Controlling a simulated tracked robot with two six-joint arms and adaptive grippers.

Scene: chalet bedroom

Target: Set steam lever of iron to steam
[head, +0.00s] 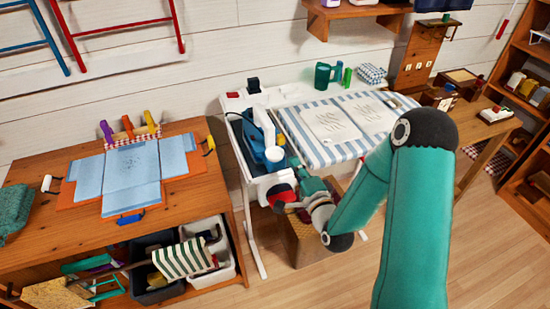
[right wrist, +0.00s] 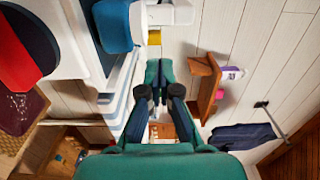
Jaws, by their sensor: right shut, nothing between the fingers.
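The blue and white iron (head: 270,152) stands at the left end of the white ironing station in the head view. Its blue part (right wrist: 112,25) and a white part show at the top of the right wrist view. I cannot make out the steam lever or its setting. My right gripper (right wrist: 160,93) is shut and empty. In the head view my right gripper (head: 300,166) is low beside the iron, near the front edge of the station, and my wrist hides part of that edge. I see no contact with the iron. My left gripper is out of view.
A striped ironing board (head: 297,134) lies right of the iron. A red and black round part (head: 281,197) is close to my wrist. A wooden table (head: 188,203) stands at left, with bins below. Green mugs (head: 322,75) stand on the back ledge.

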